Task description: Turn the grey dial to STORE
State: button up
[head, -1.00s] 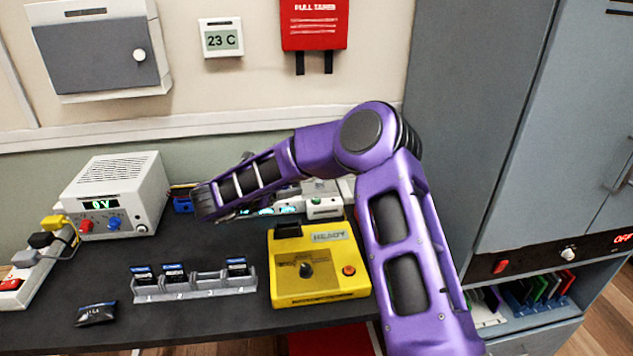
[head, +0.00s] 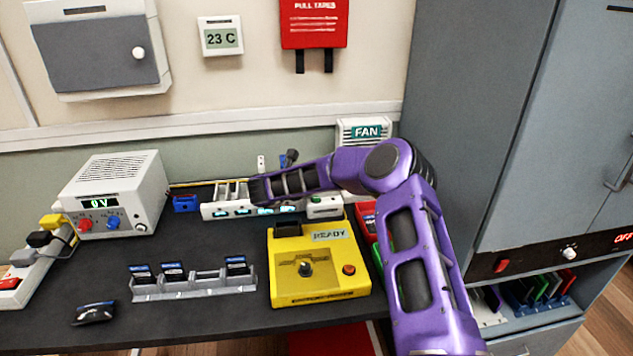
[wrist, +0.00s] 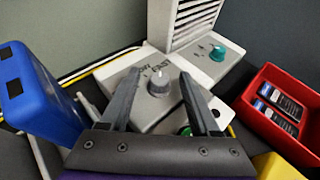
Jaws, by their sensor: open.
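The grey dial (wrist: 160,82) with a pale pointer mark sits on a light grey box (wrist: 150,112) in the wrist view. Its printed labels are partly hidden and too small to read surely. My gripper (wrist: 160,76) is open, with one finger on each side of the dial. I cannot tell whether either finger touches it. In the head view my purple arm reaches left over the back of the bench, and the gripper and the dial cannot be made out there. The box with the green button (head: 324,207) shows just below the arm.
A fan (head: 364,132) with a teal knob (wrist: 218,53) stands behind the dial. A red bin (wrist: 272,120) with dark packs is to the right, a blue container (wrist: 38,95) to the left. A yellow unit (head: 280,290) marked READY stands in front.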

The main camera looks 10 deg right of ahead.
jog(key=shift+c, duration=0.3)
grip_shut()
jog(key=shift+d, duration=0.1)
jog(key=n+t+y+b, duration=0.1)
jog(key=n, duration=0.1)
jog(key=n+t+y+b, duration=0.1)
jog(key=y, duration=0.1)
jog(key=shift+s+d+f+n+t+y, duration=0.1)
jog(key=shift+s+d+n+t+y, duration=0.1)
jog(key=shift+n+t+y, duration=0.15)
jog(key=n+y, duration=0.1)
jog(key=y, duration=0.1)
jog(key=n+y, duration=0.2)
jog(key=n+t+y, duration=0.1)
jog(key=n+y, duration=0.1)
jog(key=shift+d+n, duration=0.25)
jog(key=shift+d, duration=0.1)
jog(key=n+y, duration=0.4)
jog(key=y, duration=0.1)
jog(key=shift+d+g, duration=0.2)
jog(key=shift+g, duration=0.15)
jog(key=shift+w+d+n+g+y, duration=0.15)
jog(key=shift+n+g+y, duration=1.35)
jog(key=shift+n+y, duration=0.85)
